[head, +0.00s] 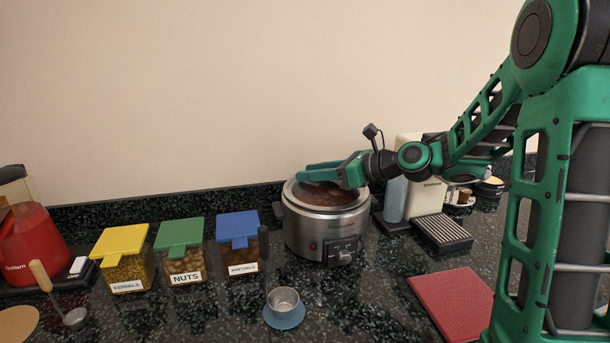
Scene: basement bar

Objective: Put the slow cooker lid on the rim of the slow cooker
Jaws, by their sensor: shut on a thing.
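The slow cooker (318,230) is a round steel pot with a dark control panel, standing on the counter near the wall. Its pale rim and reddish-brown contents show at the top. My gripper (320,172) reaches in from the right, low over the cooker's opening, with its green fingers pointing left. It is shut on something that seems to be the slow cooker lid. The lid's outline is hard to make out against the pot, and my fingers hide part of it. I cannot tell whether the lid touches the rim.
Bins with yellow (121,241), green (180,232) and blue (238,227) lids stand left of the cooker. A metal cup (284,300) on a blue coaster is in front. A coffee machine (426,195) stands close on the right. A red mat (452,300) lies front right.

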